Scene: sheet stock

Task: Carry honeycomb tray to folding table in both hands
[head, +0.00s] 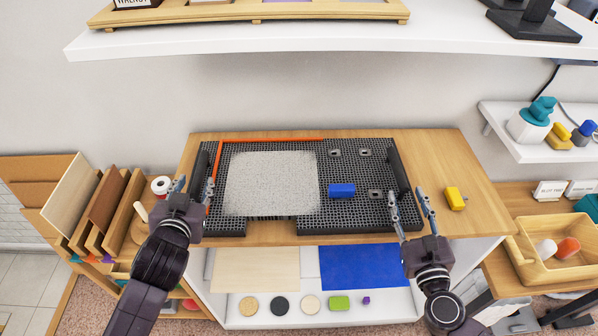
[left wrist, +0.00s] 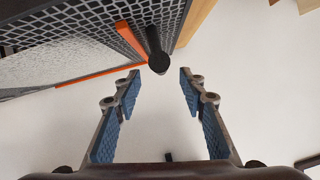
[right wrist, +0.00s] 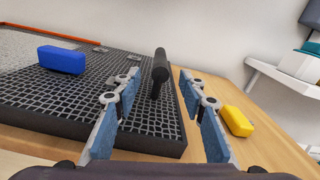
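The honeycomb tray (head: 300,224) is a black grid lying flat on the wooden bench, with a dark bar handle at each side. It bears a grey speckled sheet (head: 270,182), a blue block (head: 341,190) and a few small metal pieces (head: 375,194). My left gripper (head: 194,186) is open at the tray's left side; the left handle (left wrist: 158,50) shows ahead between its fingers. My right gripper (head: 409,196) is open at the right side; the right handle (right wrist: 160,70) shows between its fingertips. Neither gripper visibly holds anything. I cannot identify the folding table.
A yellow block (head: 455,198) lies on the bench (head: 440,155) right of the tray, near my right gripper. A white roll (head: 161,186) stands left. A white shelf (head: 300,40) overhangs the back. A wooden bin (head: 560,262) stands at right.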

